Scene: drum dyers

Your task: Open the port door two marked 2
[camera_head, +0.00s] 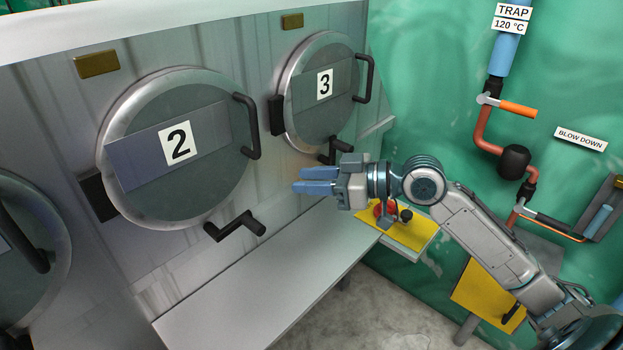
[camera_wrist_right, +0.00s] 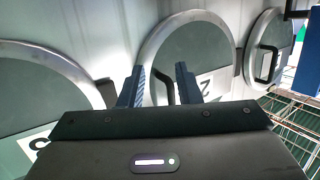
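Port door two (camera_head: 190,195) is a round grey door with a metal rim and a white plate marked 2 (camera_head: 178,143). It looks shut against the metal front. Its black bar handle (camera_head: 250,125) is at its right edge, and a black crank lever (camera_head: 235,228) sits below it. My right gripper (camera_head: 302,180) is open and empty, to the right of the door and apart from the handle. In the right wrist view its two fingers (camera_wrist_right: 158,88) are apart, with the 2 door (camera_wrist_right: 185,45) beyond them. My left gripper is not in view.
Door 3 (camera_head: 325,118) is right of door two, with its own handle (camera_head: 369,78) and lever (camera_head: 333,150). Another round door (camera_head: 50,225) is at the left edge. A grey shelf (camera_head: 265,280) runs below the doors. A red button (camera_head: 384,210) is on a yellow panel behind my arm.

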